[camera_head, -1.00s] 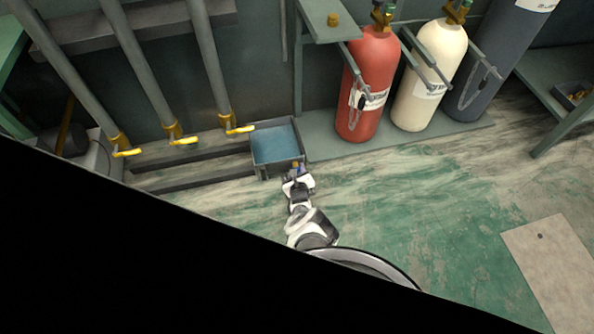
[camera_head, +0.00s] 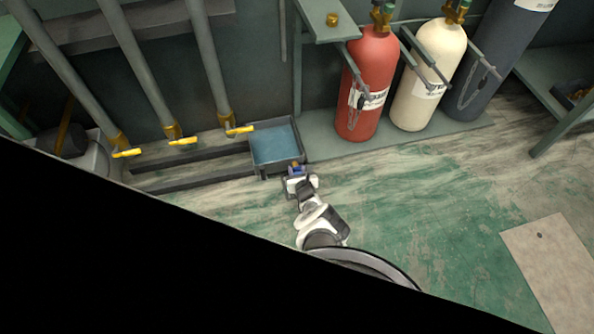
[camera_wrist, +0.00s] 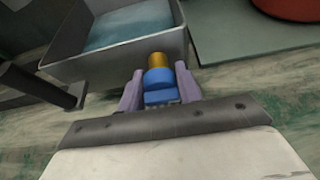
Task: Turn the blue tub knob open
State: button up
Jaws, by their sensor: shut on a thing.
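The tub (camera_head: 272,145) is a grey open box with blue liquid or a blue floor inside, standing low against the wall; its near wall (camera_wrist: 118,62) also shows in the wrist view. The blue knob (camera_wrist: 158,86) sits on a brass stem (camera_wrist: 157,60) at the near side of the tub. My gripper (camera_head: 296,174) is at the tub's near right corner. In the wrist view, my gripper (camera_wrist: 160,90) has one pale finger on each side of the blue knob and is shut on it. The knob's underside is hidden by the gripper body.
Several pipes with yellow-handled valves (camera_head: 183,141) stand left of the tub. A red cylinder (camera_head: 367,85), a cream cylinder (camera_head: 428,80) and a dark cylinder (camera_head: 498,60) stand right of it on a low plate.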

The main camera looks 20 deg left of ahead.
jog(key=o, duration=0.9)
jog(key=shift+o, duration=0.2)
jog(key=shift+s, duration=0.1)
jog(key=shift+s+d+r+p, duration=0.15)
jog(key=shift+r+p, duration=0.05)
jog(key=shift+p, duration=0.25)
jog(key=p+v, duration=1.1)
jog(key=v, duration=0.2)
jog(key=shift+s+d+f, duration=0.15)
jog(key=shift+d+f, duration=0.05)
